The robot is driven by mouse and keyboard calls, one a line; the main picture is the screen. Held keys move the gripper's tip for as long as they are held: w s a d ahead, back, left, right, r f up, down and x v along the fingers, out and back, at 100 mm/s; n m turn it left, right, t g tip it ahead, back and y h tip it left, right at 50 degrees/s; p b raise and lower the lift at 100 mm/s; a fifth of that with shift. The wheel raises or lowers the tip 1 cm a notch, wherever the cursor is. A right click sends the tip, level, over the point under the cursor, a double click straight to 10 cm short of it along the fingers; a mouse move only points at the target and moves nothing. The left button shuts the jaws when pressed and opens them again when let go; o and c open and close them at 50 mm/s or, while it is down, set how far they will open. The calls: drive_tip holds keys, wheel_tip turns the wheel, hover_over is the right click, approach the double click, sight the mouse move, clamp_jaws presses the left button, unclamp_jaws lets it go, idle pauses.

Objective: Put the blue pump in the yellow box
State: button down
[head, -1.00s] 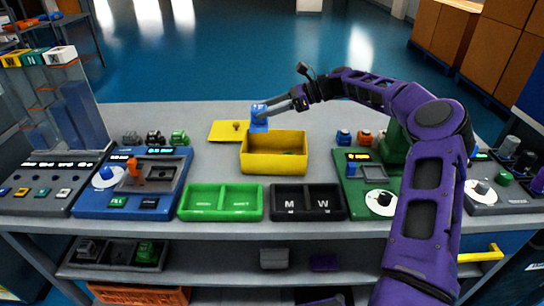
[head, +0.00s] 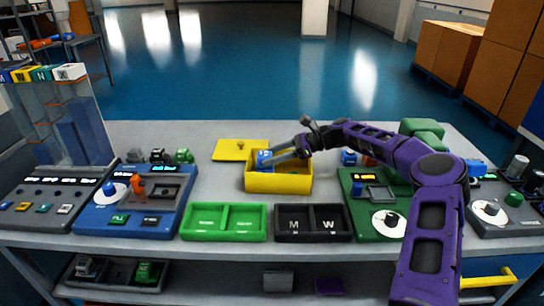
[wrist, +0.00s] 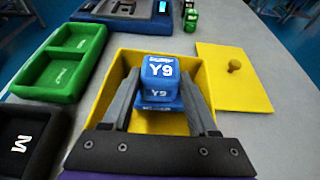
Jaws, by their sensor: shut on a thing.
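The blue pump (head: 264,161), marked "Y9" in the wrist view (wrist: 160,72), is between the two fingers of my gripper (head: 273,160). My gripper (wrist: 160,92) is shut on it. The yellow box (head: 278,183) stands open on the table, and its yellow wall (wrist: 105,92) surrounds the pump in the wrist view. The pump is within the box opening at its left rear, with its top near rim height. I cannot tell whether its underside touches the box floor.
The yellow lid (head: 229,152) with a knob lies flat behind and left of the box. A green two-part tray (head: 224,236) and a black "M W" tray (head: 313,237) stand in front. A blue station (head: 92,222) is left, a green one (head: 352,218) right.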

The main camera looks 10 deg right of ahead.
drive_tip(key=shift+f, duration=0.35)
drive_tip(key=shift+f, duration=0.2)
drive_tip(key=shift+c, duration=0.8)
unclamp_jaws()
drive_tip(key=shift+r, duration=0.5)
drive_tip(key=p+v, duration=0.1)
drive_tip(key=v, duration=1.1)
drive_tip(key=shift+r, duration=0.15)
